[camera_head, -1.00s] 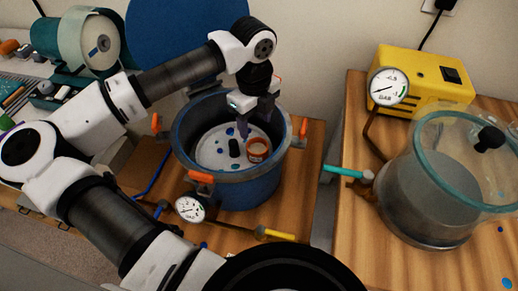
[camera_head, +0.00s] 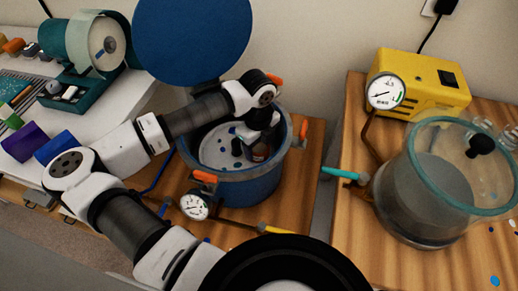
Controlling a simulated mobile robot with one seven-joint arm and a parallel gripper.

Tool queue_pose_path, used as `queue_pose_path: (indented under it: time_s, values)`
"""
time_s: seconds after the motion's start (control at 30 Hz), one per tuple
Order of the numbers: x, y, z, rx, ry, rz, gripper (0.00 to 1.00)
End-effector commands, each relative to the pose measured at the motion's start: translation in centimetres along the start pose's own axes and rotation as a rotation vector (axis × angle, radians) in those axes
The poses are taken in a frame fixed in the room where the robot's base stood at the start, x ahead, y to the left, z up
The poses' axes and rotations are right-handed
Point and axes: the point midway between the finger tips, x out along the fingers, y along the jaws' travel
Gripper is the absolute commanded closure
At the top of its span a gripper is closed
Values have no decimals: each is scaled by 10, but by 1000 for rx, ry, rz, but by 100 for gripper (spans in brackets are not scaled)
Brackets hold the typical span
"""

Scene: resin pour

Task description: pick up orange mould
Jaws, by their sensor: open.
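The orange mould (camera_head: 260,156) sits inside the open blue pot (camera_head: 250,187), on its pale floor at the right side. Only a small orange-brown part of it shows, because my gripper covers the rest. My gripper (camera_head: 256,151) is open and lowered into the pot, right at the mould. Its fingers are too small and dark to tell whether they are around the mould or just above it.
The pot has orange clamps around its rim and a gauge (camera_head: 195,206) in front. Its blue lid (camera_head: 193,40) stands raised behind. A glass-lidded chamber (camera_head: 425,190) and a yellow pump (camera_head: 425,85) stand on the right table. Coloured pieces lie at left.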

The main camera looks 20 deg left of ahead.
Motion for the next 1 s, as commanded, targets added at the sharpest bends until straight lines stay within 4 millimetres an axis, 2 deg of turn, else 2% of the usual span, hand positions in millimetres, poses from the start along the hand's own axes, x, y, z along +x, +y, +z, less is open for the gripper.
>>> queue_pose_path:
  time_s: [0.07,0.27,0.67,0.87,1.0]
  values:
    - [0,0,0,0,0,0,46]
    - [0,0,0,0,0,0,72]
    - [-8,0,1,0,-2,-1,72]
    - [-34,-1,1,1,-5,-1,72]
    - [-67,-2,1,0,-7,-2,72]
